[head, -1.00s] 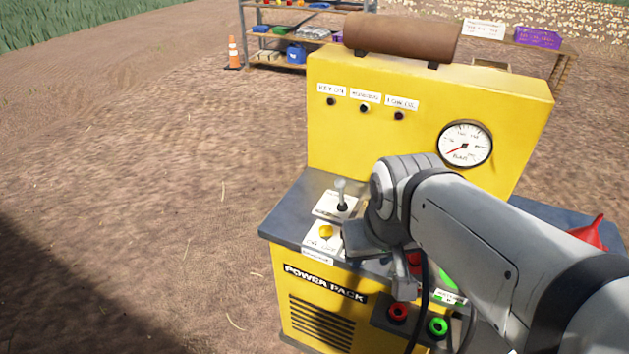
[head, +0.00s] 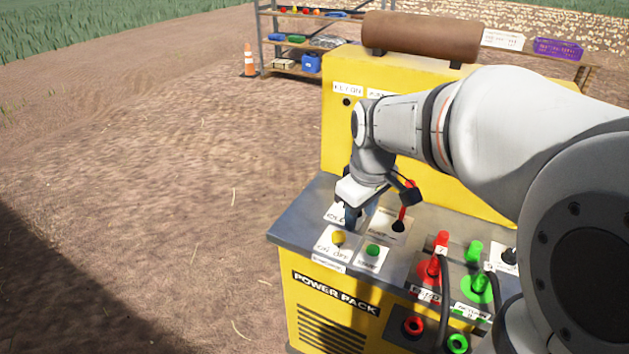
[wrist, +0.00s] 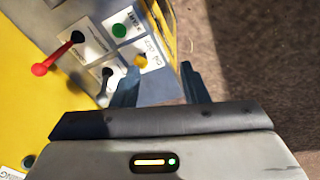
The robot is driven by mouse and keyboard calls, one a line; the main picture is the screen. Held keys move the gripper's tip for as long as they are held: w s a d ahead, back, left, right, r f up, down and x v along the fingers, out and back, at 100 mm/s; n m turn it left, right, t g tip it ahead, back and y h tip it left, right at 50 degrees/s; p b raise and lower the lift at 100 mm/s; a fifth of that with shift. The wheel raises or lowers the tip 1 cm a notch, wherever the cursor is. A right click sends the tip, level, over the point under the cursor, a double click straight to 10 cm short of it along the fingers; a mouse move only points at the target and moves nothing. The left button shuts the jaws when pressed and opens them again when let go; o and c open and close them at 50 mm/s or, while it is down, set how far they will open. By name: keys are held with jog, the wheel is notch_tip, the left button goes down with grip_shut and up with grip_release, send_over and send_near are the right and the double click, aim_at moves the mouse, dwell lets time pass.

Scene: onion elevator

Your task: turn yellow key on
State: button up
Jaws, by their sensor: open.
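The yellow key (head: 338,237) sits on a white on/off label plate at the front left of the power pack's grey top. It also shows in the wrist view (wrist: 141,61), close to the left fingertip. My gripper (head: 352,216) points down over the top, just behind the key in the head view. In the wrist view its two fingers (wrist: 160,72) are apart with nothing between them. The key is not between the fingers; whether the left finger touches it I cannot tell.
A green button (head: 373,250) is right of the key. A red-handled lever (head: 406,205) stands behind it, close to my gripper. Red (head: 433,265) and green (head: 478,287) hose couplings are farther right. The yellow back panel (head: 450,170) rises behind. Open ground is left.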

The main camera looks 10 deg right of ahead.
aim_at(339, 232)
jog(key=w+f+n+b, duration=0.1)
jog(key=w+f+n, duration=0.1)
jog(key=w+f, duration=0.2)
jog(key=w+f+n+g+b, duration=0.1)
jog(key=w+f+n+b, duration=0.1)
jog(key=w+f, duration=0.3)
jog(key=w+f+n+b, duration=0.2)
jog(key=w+f+n, duration=0.2)
jog(key=w+f, duration=0.1)
jog(key=shift+w+a+f+g, duration=0.15)
jog(key=shift+w+g, duration=0.25)
jog(key=shift+w, duration=0.4)
jog(key=shift+f+n, duration=0.3)
jog(key=shift+f, duration=0.05)
notch_tip(339, 232, down, 7)
jog(key=shift+f, duration=0.15)
